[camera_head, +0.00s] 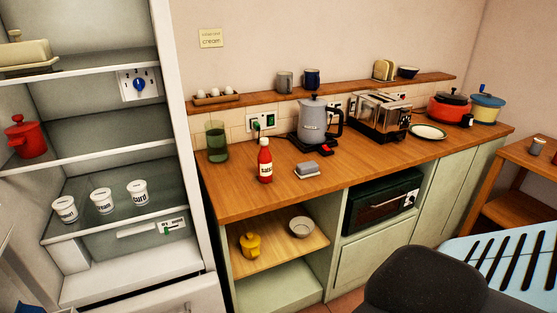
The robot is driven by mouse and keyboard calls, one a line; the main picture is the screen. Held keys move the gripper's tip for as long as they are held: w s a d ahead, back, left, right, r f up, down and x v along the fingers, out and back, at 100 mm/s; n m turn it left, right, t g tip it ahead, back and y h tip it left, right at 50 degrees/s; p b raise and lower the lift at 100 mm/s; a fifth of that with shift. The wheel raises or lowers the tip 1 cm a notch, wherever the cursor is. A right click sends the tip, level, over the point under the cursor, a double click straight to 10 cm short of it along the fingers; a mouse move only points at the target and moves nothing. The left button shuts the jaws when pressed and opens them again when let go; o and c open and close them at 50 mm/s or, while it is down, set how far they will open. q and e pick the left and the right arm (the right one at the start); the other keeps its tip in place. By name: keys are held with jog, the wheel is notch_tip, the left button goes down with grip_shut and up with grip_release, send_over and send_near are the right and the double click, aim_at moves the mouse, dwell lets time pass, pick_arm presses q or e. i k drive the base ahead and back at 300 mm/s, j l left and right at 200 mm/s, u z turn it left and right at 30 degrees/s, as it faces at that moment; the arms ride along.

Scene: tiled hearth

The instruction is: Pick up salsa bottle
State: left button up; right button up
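A red bottle with a white cap and a pale label, which looks like the salsa bottle (265,162), stands upright on the wooden counter (235,195). It is near the counter's left end, between a green glass and a small grey block. Neither of my grippers can be made out in the head view, so nothing is seen holding or touching the bottle. A dark rounded shape fills the bottom right, and I cannot tell what it is.
A green glass (217,142) stands behind left of the bottle, a grey block (307,169) to its right. A grey kettle (312,119) and toaster (381,115) stand farther right. The open fridge (177,225) is at left. The counter's front left is bare.

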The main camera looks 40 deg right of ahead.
aim_at(263, 158)
jog(key=l+z, duration=0.35)
jog(key=l, duration=1.5)
jog(key=i+l+z, duration=0.1)
jog(key=l+z, duration=0.2)
jog(key=i+l+z, duration=0.15)
jog(key=l+z, duration=0.15)
